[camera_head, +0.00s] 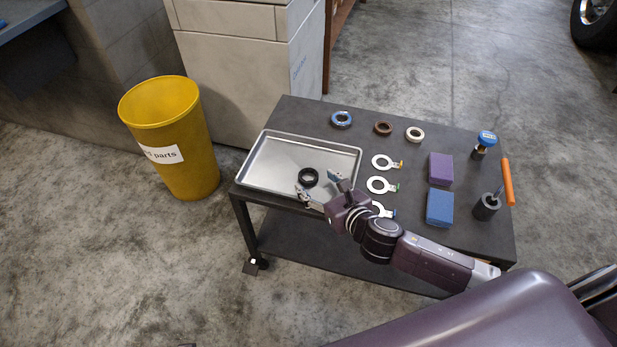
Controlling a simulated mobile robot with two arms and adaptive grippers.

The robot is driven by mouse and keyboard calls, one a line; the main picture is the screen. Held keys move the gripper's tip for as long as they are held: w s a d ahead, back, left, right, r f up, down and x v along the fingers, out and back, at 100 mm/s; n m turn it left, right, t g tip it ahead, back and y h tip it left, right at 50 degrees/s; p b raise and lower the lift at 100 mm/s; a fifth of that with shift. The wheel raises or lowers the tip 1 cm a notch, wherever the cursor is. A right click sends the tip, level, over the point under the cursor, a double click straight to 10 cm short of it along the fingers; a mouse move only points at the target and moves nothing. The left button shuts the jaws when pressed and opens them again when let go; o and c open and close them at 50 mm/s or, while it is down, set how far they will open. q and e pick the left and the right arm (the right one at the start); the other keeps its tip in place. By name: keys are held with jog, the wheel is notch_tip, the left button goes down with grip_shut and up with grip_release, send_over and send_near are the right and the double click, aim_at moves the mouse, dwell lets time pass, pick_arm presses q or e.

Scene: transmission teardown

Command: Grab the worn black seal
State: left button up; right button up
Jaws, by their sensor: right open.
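The worn black seal (308,177) is a small dark ring. It lies in the metal tray (272,143) at the left of the cart, towards the tray's front right. My right gripper (318,184) is open at the tray's front right corner. Its two fingers are spread beside the seal, and the seal shows between and just beyond them. I cannot tell how high the fingertips are above the tray. My left gripper is not in the picture.
The dark cart (290,107) also carries a blue ring (341,119), a brown ring (383,128), a white ring (414,134), several tagged metal rings, a purple block (440,168), a blue block (440,207) and an orange-handled tool (508,182). A yellow bin (176,128) stands left.

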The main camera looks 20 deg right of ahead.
jog(key=shift+x, duration=1.35)
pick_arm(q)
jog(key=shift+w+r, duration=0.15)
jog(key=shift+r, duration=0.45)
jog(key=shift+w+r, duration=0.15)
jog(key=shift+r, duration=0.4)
pick_arm(e)
jog(key=shift+s+f, duration=0.1)
jog(key=shift+f, duration=0.05)
jog(key=shift+c, duration=0.3)
jog(key=c, duration=1)
jog(key=shift+c, duration=0.2)
jog(key=shift+c, duration=0.2)
